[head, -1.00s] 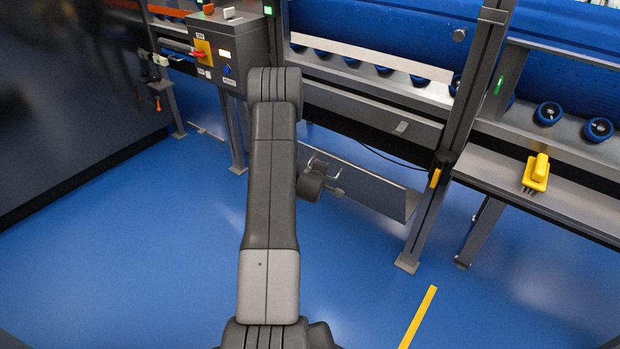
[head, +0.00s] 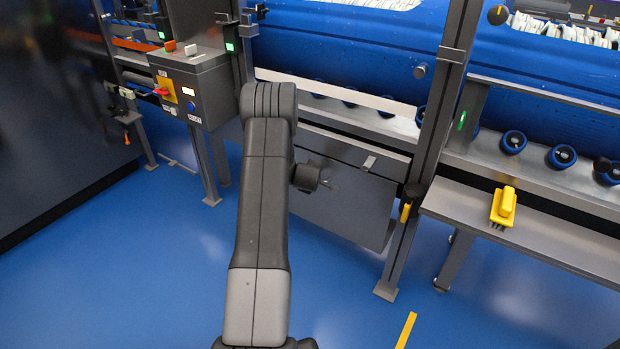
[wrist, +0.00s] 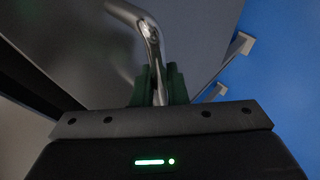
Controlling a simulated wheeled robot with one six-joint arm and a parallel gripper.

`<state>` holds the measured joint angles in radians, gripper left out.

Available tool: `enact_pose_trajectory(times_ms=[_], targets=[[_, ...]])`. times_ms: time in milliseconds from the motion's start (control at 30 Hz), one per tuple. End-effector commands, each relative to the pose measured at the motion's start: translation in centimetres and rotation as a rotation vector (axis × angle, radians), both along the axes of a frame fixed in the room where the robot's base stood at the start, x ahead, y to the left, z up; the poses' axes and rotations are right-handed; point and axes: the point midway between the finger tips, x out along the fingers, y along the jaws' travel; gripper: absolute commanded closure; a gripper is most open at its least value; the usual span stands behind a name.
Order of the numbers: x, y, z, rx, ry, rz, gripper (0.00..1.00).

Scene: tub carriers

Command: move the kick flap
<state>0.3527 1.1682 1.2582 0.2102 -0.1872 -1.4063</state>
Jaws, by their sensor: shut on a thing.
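The kick flap (head: 350,208) is a grey panel below the conveyor's front rail, between the control box post and the right upright. It stands steeply, its upper edge close under the rail. My gripper (head: 324,184) is at the flap's upper left, partly hidden behind my arm. In the wrist view, the green-padded fingers of my gripper (wrist: 160,82) are shut on a bent shiny metal handle (wrist: 150,35). The grey flap face (wrist: 200,30) lies behind it.
A grey control box (head: 190,85) with a red and yellow switch stands at left. A yellow tool (head: 503,206) lies on the right shelf. The upright (head: 425,150) borders the flap at right. The blue floor (head: 130,265) in front is mostly clear.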

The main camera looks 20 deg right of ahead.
Motion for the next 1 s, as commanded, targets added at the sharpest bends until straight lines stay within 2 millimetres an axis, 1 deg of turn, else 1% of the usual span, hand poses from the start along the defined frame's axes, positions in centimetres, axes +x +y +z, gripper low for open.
enact_pose_trajectory(times_ms=[33, 300, 333, 433, 767, 867, 1000], targets=[[0.4, -0.3, 0.4, -0.007, -0.013, -0.001, 1.00], [0.5, -0.4, 0.6, -0.010, -0.018, -0.002, 1.00], [0.5, -0.5, 0.6, -0.010, -0.018, -0.002, 0.85], [0.4, -0.4, 0.6, -0.010, -0.017, -0.001, 0.66], [0.2, -0.3, 0.7, -0.008, -0.014, -0.001, 0.66], [-0.5, 0.0, 1.3, -0.008, -0.013, -0.002, 0.66], [-2.2, 0.8, 2.8, -0.007, -0.011, 0.000, 0.66]])
